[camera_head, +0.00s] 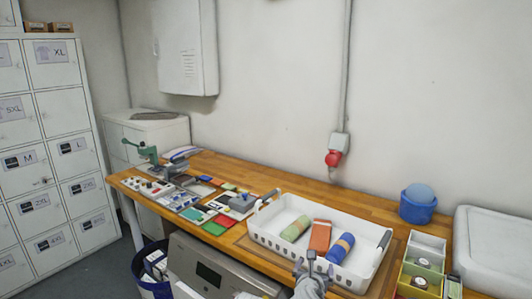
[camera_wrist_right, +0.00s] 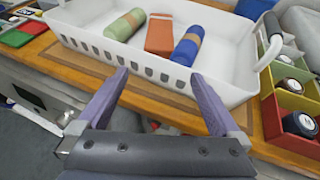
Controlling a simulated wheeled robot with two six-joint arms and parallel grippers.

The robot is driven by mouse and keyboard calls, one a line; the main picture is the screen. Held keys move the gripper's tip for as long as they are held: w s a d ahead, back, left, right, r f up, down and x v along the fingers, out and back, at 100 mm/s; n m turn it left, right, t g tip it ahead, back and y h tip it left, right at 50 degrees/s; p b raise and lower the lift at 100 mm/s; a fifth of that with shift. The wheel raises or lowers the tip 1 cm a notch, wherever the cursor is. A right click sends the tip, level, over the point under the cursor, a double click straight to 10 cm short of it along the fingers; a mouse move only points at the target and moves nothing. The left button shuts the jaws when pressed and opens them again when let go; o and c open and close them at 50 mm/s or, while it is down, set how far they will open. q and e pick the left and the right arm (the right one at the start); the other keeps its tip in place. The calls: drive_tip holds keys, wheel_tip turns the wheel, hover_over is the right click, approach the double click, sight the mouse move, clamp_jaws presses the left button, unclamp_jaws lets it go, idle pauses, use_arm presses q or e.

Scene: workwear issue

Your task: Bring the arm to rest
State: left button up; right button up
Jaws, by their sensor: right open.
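My right gripper (camera_head: 312,262) is at the front edge of the wooden bench, in front of the white basket. In the right wrist view its two purple fingers (camera_wrist_right: 160,88) are spread apart with nothing between them. They point at the basket's near wall; whether they touch it I cannot tell. My left gripper is not in view.
The white basket (camera_head: 262,234) holds a green roll (camera_head: 295,229), an orange folded bundle (camera_head: 320,236) and a blue roll (camera_head: 341,248). A divided box (camera_head: 428,241) and a blue tub (camera_head: 417,210) stand to the right. Badges and a green press (camera_head: 148,152) are left.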

drive_tip(key=s+a+f+m+g+y, duration=0.1)
drive_tip(key=s+a+f+m+g, duration=0.2)
drive_tip(key=s+m, duration=0.4)
drive_tip(key=s+a+f+m+g, duration=0.2)
drive_tip(key=s+f+m+g, duration=0.3)
drive_tip(key=m, duration=0.7)
drive_tip(key=s+a+f+m+g+y, duration=0.1)
drive_tip(key=s+a+f+m+g, duration=0.2)
drive_tip(key=s+m, duration=0.7)
drive_tip(key=shift+a+f+g+y, duration=0.3)
drive_tip(key=shift+f+g, duration=0.8)
drive_tip(key=shift+f, duration=0.1)
